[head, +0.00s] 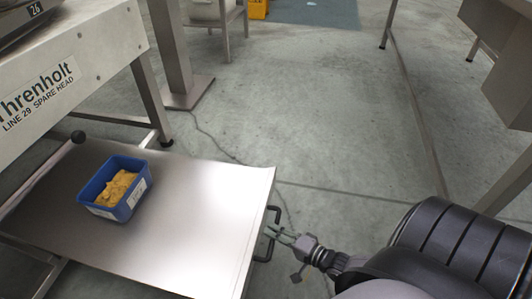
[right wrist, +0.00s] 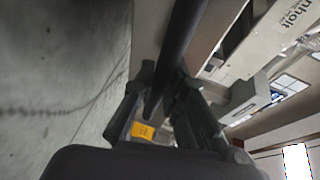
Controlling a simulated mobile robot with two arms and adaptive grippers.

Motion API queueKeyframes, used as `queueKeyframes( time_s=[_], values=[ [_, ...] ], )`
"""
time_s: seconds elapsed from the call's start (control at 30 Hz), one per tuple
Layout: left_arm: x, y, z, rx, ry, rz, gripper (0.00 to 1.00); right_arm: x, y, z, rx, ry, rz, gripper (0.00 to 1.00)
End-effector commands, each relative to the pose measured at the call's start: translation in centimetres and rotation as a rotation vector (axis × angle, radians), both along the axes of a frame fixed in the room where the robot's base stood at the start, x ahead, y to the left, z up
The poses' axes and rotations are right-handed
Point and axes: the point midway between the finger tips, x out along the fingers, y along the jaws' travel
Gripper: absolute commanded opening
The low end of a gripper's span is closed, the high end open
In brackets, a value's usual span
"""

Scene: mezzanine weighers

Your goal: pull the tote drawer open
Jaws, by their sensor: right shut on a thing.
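The tote drawer (head: 185,215) shows as a flat, shiny metal surface at the lower left in the head view. A dark bar handle (head: 262,257) is on its right edge. My right gripper (head: 277,236) is at this edge, shut on the handle. In the right wrist view, the dark handle bar (right wrist: 182,40) runs between the fingers of my right gripper (right wrist: 162,88). A blue tote (head: 125,207) with yellow contents and white labels sits upright on the metal surface. My left gripper is not in view.
A machine frame (head: 95,50) marked "LINE 29 SPARE HEAD" stands at the upper left. A metal post (head: 170,45) stands behind. Steel framing (head: 490,40) is at the right.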

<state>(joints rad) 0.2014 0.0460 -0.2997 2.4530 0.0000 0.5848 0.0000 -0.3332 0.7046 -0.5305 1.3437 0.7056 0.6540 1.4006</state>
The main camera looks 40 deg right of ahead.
Motion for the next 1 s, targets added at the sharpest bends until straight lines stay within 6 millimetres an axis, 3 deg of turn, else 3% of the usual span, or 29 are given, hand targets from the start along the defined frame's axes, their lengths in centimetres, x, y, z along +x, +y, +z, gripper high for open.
queueKeyframes(
  time_s=[0.37, 0.4, 0.7, 1.0],
  values=[
    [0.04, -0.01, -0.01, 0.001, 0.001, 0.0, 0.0, -0.33, -0.06, -0.17, 0.002, 0.005, 0.001, 0.0],
    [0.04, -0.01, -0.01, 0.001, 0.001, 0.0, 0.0, -0.34, -0.05, -0.17, 0.002, 0.005, 0.001, 0.13],
    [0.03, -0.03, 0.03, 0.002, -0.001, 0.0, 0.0, -0.22, -0.08, -0.08, 0.001, 0.002, 0.001, 0.33],
    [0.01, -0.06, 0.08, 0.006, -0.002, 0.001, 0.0, -0.26, -0.13, -0.03, 0.0, 0.001, 0.0, 0.33]
  ],
)
